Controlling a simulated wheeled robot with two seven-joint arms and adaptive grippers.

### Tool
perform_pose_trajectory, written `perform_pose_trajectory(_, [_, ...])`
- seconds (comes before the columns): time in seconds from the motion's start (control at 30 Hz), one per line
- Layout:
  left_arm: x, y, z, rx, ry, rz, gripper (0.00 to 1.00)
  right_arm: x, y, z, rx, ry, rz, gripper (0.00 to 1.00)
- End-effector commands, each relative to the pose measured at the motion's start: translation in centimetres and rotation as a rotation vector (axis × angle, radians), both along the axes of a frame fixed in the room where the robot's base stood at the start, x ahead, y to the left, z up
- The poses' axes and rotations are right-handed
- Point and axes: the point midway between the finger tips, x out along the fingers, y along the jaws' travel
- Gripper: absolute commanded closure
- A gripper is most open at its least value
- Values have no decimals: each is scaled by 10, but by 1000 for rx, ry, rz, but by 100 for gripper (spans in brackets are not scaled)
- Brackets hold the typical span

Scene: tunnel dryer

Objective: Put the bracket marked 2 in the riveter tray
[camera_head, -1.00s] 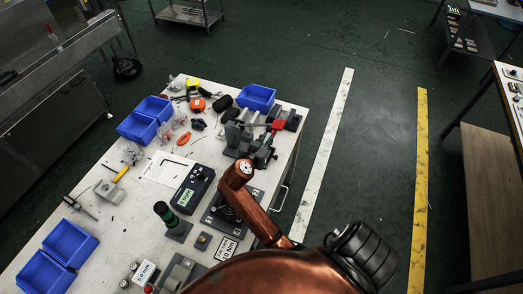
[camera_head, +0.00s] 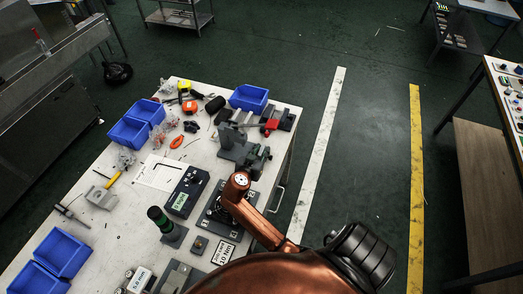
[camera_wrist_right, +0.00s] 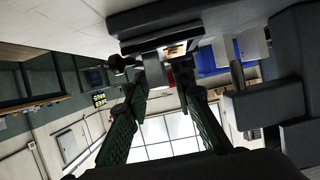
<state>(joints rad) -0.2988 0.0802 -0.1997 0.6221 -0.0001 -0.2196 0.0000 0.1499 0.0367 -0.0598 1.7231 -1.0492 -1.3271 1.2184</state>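My right gripper (camera_wrist_right: 163,88) shows in the right wrist view as two dark-green ribbed fingers, spread apart. A pale grey block and a small red part show between and beyond the tips; I cannot tell whether a finger touches them. In the head view my copper arm reaches over the bench's right side, and I cannot make out the fingertips. A plain grey bracket-like piece (camera_head: 101,197) lies at the bench's left side; no number is readable on it. A grey machine (camera_head: 233,145) stands near the right edge; I cannot tell whether it is the riveter. My left gripper is out of view.
The white bench (camera_head: 100,238) holds several blue bins, one of them at the back (camera_head: 249,98), a green-topped beacon (camera_head: 160,220), a black control box (camera_head: 188,190) and loose tools. Clear floor with a white stripe (camera_head: 320,150) lies to the right.

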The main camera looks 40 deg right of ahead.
Motion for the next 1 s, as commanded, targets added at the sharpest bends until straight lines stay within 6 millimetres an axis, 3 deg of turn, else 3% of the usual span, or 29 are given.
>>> perform_pose_trajectory(0.37, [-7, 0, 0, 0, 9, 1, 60, -1, 3, 2, -1, -2, 1, 71])
perform_pose_trajectory(0.8, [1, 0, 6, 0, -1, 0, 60, -27, 54, 27, 0, -4, 1, 71])
perform_pose_trajectory(1.0, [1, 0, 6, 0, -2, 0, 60, -32, 61, 31, -3, -3, -1, 71])
